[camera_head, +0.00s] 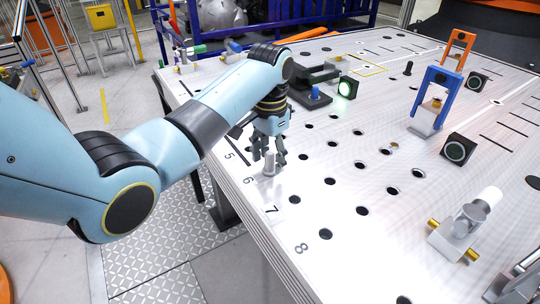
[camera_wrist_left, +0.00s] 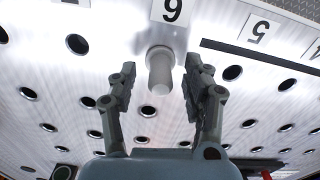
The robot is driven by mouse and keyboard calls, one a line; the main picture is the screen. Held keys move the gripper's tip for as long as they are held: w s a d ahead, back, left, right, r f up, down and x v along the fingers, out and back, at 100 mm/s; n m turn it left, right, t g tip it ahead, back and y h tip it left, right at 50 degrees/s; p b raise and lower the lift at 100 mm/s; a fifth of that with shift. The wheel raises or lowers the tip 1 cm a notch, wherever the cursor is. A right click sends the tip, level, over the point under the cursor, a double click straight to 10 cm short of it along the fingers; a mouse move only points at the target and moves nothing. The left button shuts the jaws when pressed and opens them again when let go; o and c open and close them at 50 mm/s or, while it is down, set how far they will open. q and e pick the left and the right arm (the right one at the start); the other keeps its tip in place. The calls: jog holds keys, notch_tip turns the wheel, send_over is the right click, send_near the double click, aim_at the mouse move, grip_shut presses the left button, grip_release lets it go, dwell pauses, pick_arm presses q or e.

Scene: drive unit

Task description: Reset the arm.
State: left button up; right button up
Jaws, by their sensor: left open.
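My left arm (camera_head: 215,105) reaches in from the left over the metal table (camera_head: 330,215). My left gripper (camera_head: 270,157) points down near the table's left edge and is open. A short light-grey peg (camera_head: 268,167) stands by its fingertips, near the printed number 6. In the left wrist view my open gripper (camera_wrist_left: 160,88) shows two spread fingers, with the peg (camera_wrist_left: 159,72) in the gap between them as seen from there. A clear gap shows on both sides; I cannot tell the distance in depth. My right gripper is not in view.
The table has several round holes and printed numbers. A blue arch fixture (camera_head: 437,95), an orange arch (camera_head: 460,45), black blocks with round faces (camera_head: 458,149) and a white-capped metal part (camera_head: 466,225) stand to the right. A black fixture (camera_head: 315,80) lies behind the gripper.

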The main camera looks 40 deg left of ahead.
pick_arm(q)
notch_tip(320, 180, up, 8)
jog(key=shift+f, duration=0.25)
jog(key=shift+s+f, duration=0.3)
jog(key=shift+t, duration=0.3)
jog(key=s+f, duration=0.2)
jog(key=s, duration=0.1)
jog(key=s+f, duration=0.1)
jog(key=s, duration=0.1)
jog(key=shift+d+f, duration=0.15)
jog(key=shift+d, duration=0.2)
jog(key=s+d+r+n+t, duration=0.1)
jog(key=s+t, duration=0.1)
jog(key=s, duration=0.8)
jog(key=s+d+r+n+t, duration=0.1)
jog(key=s+d+r, duration=0.1)
jog(key=s, duration=0.9)
jog(key=s+a+f+g+b, duration=0.2)
jog(key=f+b, duration=1.1)
jog(key=f, duration=2.8)
jog(key=s+a+f+b, duration=0.1)
jog(key=s+f+b, duration=0.4)
jog(key=s+f, duration=0.4)
jog(key=s+a+f+b, duration=0.1)
jog(key=s+f+b, duration=0.4)
jog(key=s+f, duration=0.4)
notch_tip(320, 180, down, 7)
jog(key=shift+f+g+y, duration=0.2)
jog(key=shift+g+y, duration=0.1)
jog(key=shift+y, duration=0.1)
